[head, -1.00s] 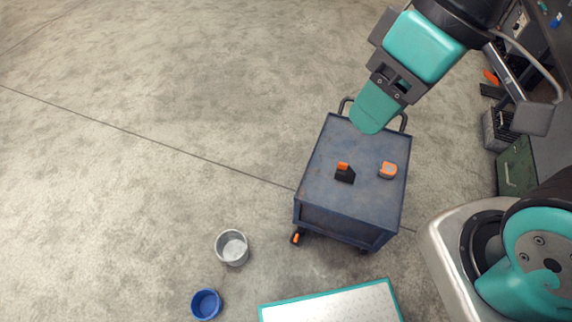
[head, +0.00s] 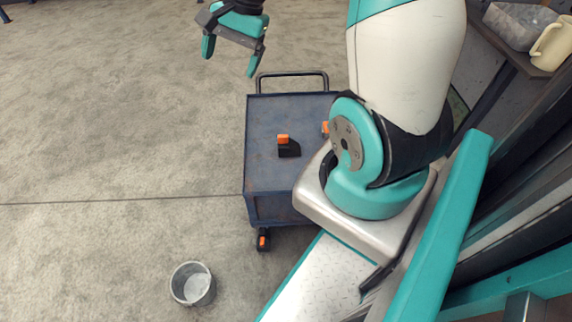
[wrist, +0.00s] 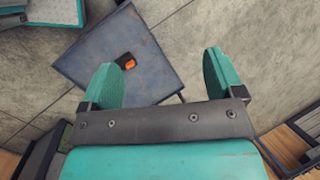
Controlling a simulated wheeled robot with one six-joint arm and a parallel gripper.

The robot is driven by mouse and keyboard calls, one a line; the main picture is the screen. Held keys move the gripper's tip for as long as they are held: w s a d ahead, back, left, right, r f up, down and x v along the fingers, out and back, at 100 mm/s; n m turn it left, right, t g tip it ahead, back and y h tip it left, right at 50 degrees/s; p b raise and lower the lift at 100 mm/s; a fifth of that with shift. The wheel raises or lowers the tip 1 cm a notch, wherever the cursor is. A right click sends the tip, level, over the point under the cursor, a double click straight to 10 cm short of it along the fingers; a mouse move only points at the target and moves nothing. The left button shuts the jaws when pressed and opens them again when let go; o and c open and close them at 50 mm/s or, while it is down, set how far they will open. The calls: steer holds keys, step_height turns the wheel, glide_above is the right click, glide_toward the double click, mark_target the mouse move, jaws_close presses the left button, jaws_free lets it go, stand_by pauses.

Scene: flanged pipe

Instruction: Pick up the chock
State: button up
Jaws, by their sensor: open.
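The chock (head: 288,147) is a small black block with an orange top. It rests on the top of the dark blue cart (head: 262,175). It also shows in the wrist view (wrist: 126,61), on the cart top beyond the left finger. My gripper (head: 230,57) is open and empty, high above the floor on the far left side of the cart. In the wrist view its two teal fingers (wrist: 163,75) are spread wide, with nothing between them.
A small orange object (head: 325,128) lies on the cart, mostly hidden by my arm. The cart has a handle (head: 292,75) at its far end. A grey metal bucket (head: 192,284) stands on the floor. A cream mug (head: 552,46) is at the upper right. The floor at left is clear.

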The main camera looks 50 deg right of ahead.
steer(key=s+d+f+m+b, duration=0.1)
steer(key=d+f+m+b, duration=0.55)
steer(key=d+f, duration=0.6)
steer(key=m+t+b, duration=0.1)
steer(key=m+b, duration=0.3)
steer(key=m, duration=0.4)
glide_toward(284, 142)
steer(key=shift+h, duration=0.5)
steer(key=b+x, duration=0.4)
steer(key=b, duration=0.1)
steer(key=shift+a+f, duration=0.15)
steer(key=shift+f, duration=0.05)
steer(key=shift+b+x, duration=1.85)
steer(key=shift+x, duration=1.15)
steer(key=shift+w+r, duration=0.1)
steer(key=shift+w, duration=0.1)
steer(key=c, duration=1.1)
